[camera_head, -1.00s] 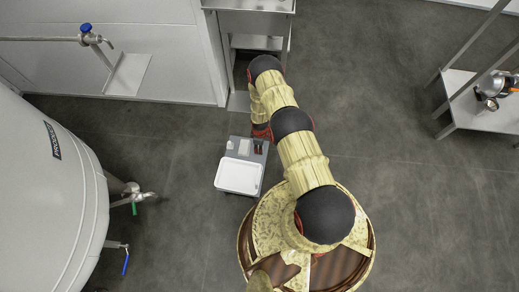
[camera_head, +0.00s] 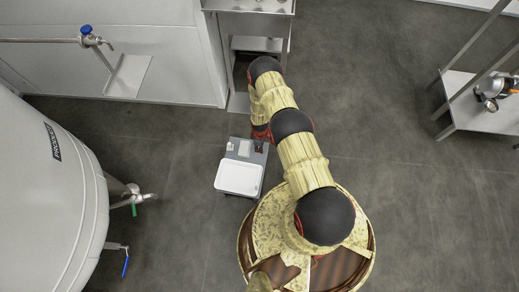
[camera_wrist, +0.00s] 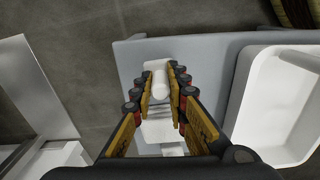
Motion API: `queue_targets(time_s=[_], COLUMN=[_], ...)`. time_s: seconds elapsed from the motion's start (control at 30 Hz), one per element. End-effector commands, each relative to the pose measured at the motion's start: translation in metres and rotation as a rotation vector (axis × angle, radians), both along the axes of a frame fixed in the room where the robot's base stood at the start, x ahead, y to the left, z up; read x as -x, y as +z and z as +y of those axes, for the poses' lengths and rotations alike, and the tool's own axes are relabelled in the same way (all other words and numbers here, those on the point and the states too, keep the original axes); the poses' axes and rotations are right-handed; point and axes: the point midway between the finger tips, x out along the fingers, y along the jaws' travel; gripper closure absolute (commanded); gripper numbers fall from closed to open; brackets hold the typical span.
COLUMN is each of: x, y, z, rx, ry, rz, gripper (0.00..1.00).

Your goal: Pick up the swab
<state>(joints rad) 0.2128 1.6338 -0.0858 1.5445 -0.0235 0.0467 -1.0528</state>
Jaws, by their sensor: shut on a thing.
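The swab (camera_wrist: 158,80) shows in the wrist view as a white, rounded piece between my fingertips. My gripper (camera_wrist: 160,88) is shut on it, with a dark and yellow finger on either side. The swab is over the grey top of a small cart (camera_wrist: 205,52); I cannot tell whether it still touches what is under it. White ridged shapes show just below it between the fingers. In the head view my gripper (camera_head: 259,146) is a small dark shape at the cart's upper right corner, and the swab cannot be made out there.
A white tray (camera_head: 238,177) sits on the cart; it also shows in the wrist view (camera_wrist: 288,100). A large tank (camera_head: 50,200) with valves stands at the left. A metal shelf (camera_head: 485,110) with pots is at the right. The grey floor between is clear.

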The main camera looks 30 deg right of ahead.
Motion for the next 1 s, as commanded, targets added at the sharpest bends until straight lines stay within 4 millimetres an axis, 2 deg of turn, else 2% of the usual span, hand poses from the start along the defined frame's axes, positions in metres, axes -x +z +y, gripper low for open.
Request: queue_targets(time_s=[0.23, 0.4, 0.77, 1.0], x=[0.000, -0.001, 0.045, 0.090], y=[0.010, 0.036, 0.096, 0.115], z=[0.000, 0.000, -0.023, -0.044], rx=[0.000, 0.001, -0.001, -0.001], ry=[0.000, 0.000, -0.003, -0.004], rz=[0.000, -0.001, 0.001, 0.002], gripper=[1.00, 1.00, 1.00, 1.00])
